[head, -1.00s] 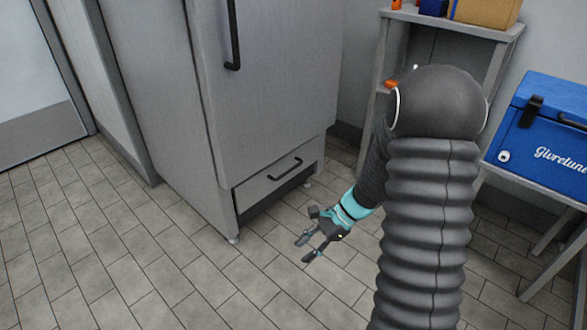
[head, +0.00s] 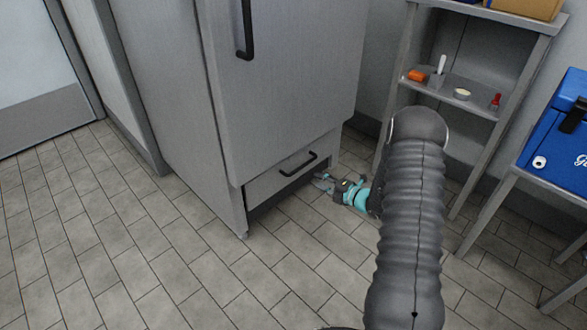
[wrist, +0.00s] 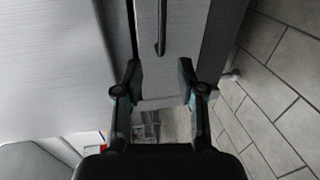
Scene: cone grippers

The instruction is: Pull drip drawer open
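The drip drawer (head: 265,184) is the low grey panel at the foot of the tall grey cabinet, and it looks shut. Its black bar handle (head: 298,164) is on the drawer front. My gripper (head: 322,180) is low, just right of and below the handle in the head view. In the wrist view, my gripper (wrist: 158,72) has its two fingers spread with nothing between them. The handle (wrist: 161,30) shows beyond the fingertips, within the span between them. Whether a finger touches the drawer (wrist: 178,55) cannot be told.
The cabinet (head: 285,80) has a larger door with a black handle (head: 245,30) above the drawer. A grey shelf unit (head: 462,80) stands right of it, and a blue cooler (head: 562,125) sits on a stand at far right. Tiled floor (head: 170,260) is clear in front.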

